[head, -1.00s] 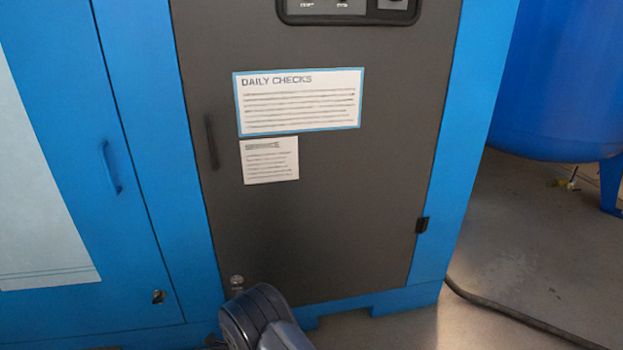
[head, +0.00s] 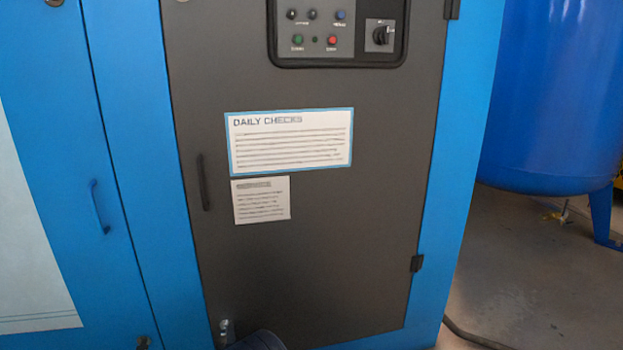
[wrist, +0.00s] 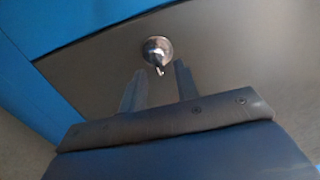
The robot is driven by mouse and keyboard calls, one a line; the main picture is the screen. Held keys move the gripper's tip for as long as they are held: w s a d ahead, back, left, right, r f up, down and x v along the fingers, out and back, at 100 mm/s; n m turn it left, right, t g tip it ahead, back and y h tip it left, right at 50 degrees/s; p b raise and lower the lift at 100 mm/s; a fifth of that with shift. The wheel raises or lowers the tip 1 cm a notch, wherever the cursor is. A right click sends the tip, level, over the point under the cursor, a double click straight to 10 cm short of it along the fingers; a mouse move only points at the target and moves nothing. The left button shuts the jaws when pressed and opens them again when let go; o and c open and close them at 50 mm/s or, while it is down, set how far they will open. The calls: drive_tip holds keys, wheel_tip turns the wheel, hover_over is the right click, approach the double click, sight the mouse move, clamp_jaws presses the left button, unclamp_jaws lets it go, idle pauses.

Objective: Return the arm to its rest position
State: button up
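My gripper (wrist: 160,86) shows in the wrist view with its two dark fingers apart and nothing between them. Just beyond the fingertips is a round metal lock (wrist: 157,50) with what looks like a small key in it, on the dark cabinet door. The fingers do not seem to touch it. In the head view the lock (head: 226,331) is at the bottom edge, low on the left side of the door. The dark rounded top of my arm shows beside it; the gripper itself is out of that view.
The dark door (head: 370,230) of the blue cabinet is closed, with a handle (head: 203,182), two paper notices and a control panel (head: 337,30). A blue tank (head: 550,100) stands to the right. A hose (head: 475,336) lies on the grey floor (head: 530,280) there.

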drive_tip(key=p+v, duration=0.4)
drive_tip(key=v, duration=0.6)
drive_tip(key=w+a+n+b, duration=0.1)
drive_tip(key=w+n, duration=0.1)
drive_tip(key=w, duration=0.1)
drive_tip(key=w+a+n+b, duration=0.1)
drive_tip(key=w+n+b, duration=0.1)
drive_tip(key=w+n, duration=0.1)
drive_tip(key=w+a+n+b, duration=0.1)
drive_tip(key=w+n, duration=0.1)
drive_tip(key=w, duration=0.2)
drive_tip(key=shift+r+n, duration=0.4)
drive_tip(key=n, duration=0.5)
drive_tip(key=shift+s+a+r, duration=0.1)
drive_tip(key=shift+a+r, duration=0.05)
drive_tip(key=shift+r, duration=0.05)
drive_tip(key=n+p, duration=0.1)
drive_tip(key=n, duration=0.3)
drive_tip(key=shift+a+r, duration=0.15)
drive_tip(key=shift+a, duration=0.05)
drive_tip(key=shift+s+n+p, duration=0.2)
drive_tip(key=shift+n+p, duration=0.3)
drive_tip(key=shift+n, duration=0.2)
drive_tip(key=shift+v, duration=1.1)
